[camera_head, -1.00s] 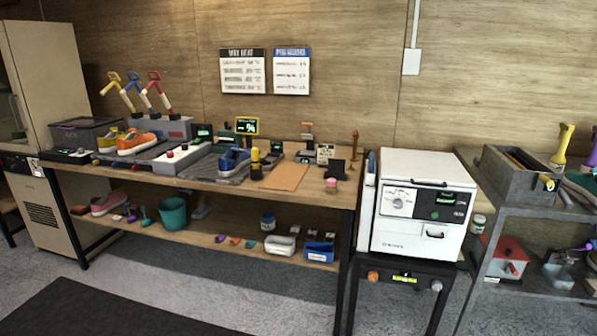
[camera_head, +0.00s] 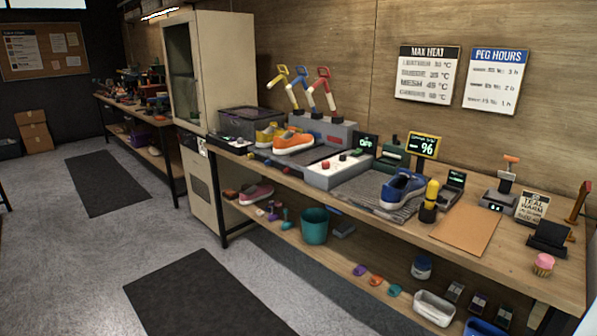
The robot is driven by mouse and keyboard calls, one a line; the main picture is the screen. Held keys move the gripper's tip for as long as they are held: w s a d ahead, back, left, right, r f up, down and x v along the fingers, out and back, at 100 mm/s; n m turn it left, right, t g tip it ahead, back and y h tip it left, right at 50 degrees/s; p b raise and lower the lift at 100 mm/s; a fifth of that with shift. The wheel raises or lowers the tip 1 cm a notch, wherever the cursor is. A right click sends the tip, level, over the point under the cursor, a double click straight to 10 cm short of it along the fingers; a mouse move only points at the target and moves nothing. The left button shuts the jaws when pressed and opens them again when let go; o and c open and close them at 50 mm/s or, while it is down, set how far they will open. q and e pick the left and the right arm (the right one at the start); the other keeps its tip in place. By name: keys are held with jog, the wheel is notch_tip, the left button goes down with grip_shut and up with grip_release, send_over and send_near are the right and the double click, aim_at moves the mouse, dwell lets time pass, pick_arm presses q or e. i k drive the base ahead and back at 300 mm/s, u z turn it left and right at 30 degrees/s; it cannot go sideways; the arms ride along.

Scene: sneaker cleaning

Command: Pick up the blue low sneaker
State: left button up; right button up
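The blue low sneaker (camera_head: 402,188) has a white sole and sits on a dark grey ribbed mat (camera_head: 372,197) on the workbench (camera_head: 475,255). A yellow and black bottle (camera_head: 430,200) stands just right of it. An orange sneaker (camera_head: 294,142) and a yellow shoe (camera_head: 268,134) stand further left on the bench. Neither of my grippers shows in the view.
A grey box with buttons (camera_head: 338,170) stands left of the mat, and a brown sheet (camera_head: 466,229) lies to its right. The lower shelf holds a teal bucket (camera_head: 314,226) and a pink shoe (camera_head: 257,193). Floor in front is clear, with dark mats (camera_head: 205,298).

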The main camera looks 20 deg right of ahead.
aim_at(404, 185)
jog(key=u, duration=0.4)
jog(key=i, duration=2.05)
jog(key=z, duration=0.85)
jog(key=i, duration=1.2)
jog(key=z, duration=1.25)
